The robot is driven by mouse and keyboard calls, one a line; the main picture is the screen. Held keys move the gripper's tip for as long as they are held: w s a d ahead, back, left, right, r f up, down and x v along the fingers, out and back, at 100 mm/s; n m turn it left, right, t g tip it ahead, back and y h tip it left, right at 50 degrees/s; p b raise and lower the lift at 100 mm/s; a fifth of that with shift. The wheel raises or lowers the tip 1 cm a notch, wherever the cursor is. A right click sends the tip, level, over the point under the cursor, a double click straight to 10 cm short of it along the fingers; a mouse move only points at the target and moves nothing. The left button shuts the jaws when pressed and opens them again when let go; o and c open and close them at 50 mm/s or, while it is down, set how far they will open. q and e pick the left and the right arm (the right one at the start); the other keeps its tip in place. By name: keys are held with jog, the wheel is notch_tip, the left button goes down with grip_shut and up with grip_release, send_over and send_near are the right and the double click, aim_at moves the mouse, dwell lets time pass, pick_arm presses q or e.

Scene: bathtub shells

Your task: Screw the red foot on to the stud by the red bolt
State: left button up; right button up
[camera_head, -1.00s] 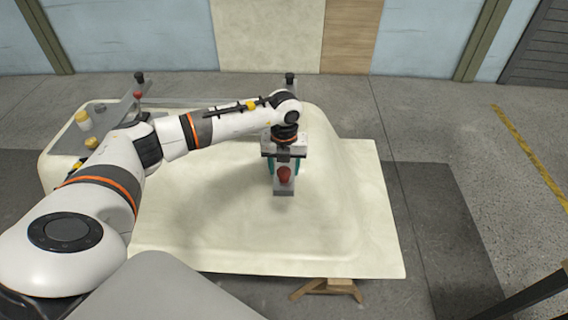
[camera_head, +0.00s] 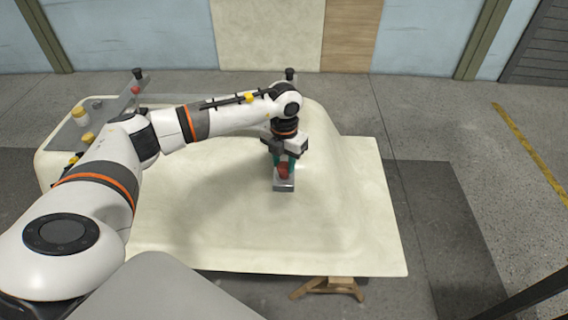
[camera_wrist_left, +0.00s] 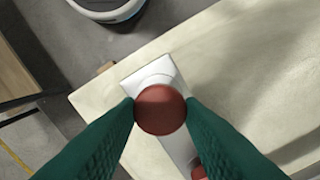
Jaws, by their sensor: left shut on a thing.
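My left gripper (camera_head: 282,168) points down over the pale tub shell (camera_head: 215,240). Its green fingers are shut on the red foot (camera_head: 284,171), which also shows as a round red disc (camera_wrist_left: 160,109) between the fingertips in the left wrist view. The foot stands over a grey metal bar (camera_head: 284,186), which also shows in the left wrist view (camera_wrist_left: 153,71). Another red piece (camera_wrist_left: 199,173), perhaps the red bolt, is partly cut off at that view's bottom edge. The stud under the foot is hidden. My right gripper is not in view.
At the shell's far left, a metal frame (camera_head: 118,108) carries a red knob (camera_head: 135,90) and a black knob (camera_head: 137,74). Another black knob (camera_head: 291,74) is behind my wrist. The shell's front and right are clear.

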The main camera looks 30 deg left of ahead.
pick_arm(q)
jog(key=m+b, duration=0.2)
jog(key=m, duration=0.3)
jog(key=shift+f+m, duration=0.1)
jog(key=shift+m, duration=1)
jog(key=o, duration=1.1)
jog(key=shift+c, duration=0.6)
jog(key=n, duration=0.3)
jog(key=n+p, duration=0.1)
jog(key=n, duration=0.2)
jog(key=shift+r+n, duration=0.2)
jog(key=shift+n, duration=0.2)
jog(key=n+p, duration=0.1)
jog(key=n, duration=0.3)
jog(key=shift+p, duration=0.4)
jog(key=n, duration=0.2)
jog(key=shift+f+n, duration=0.1)
jog(key=shift+n, duration=0.2)
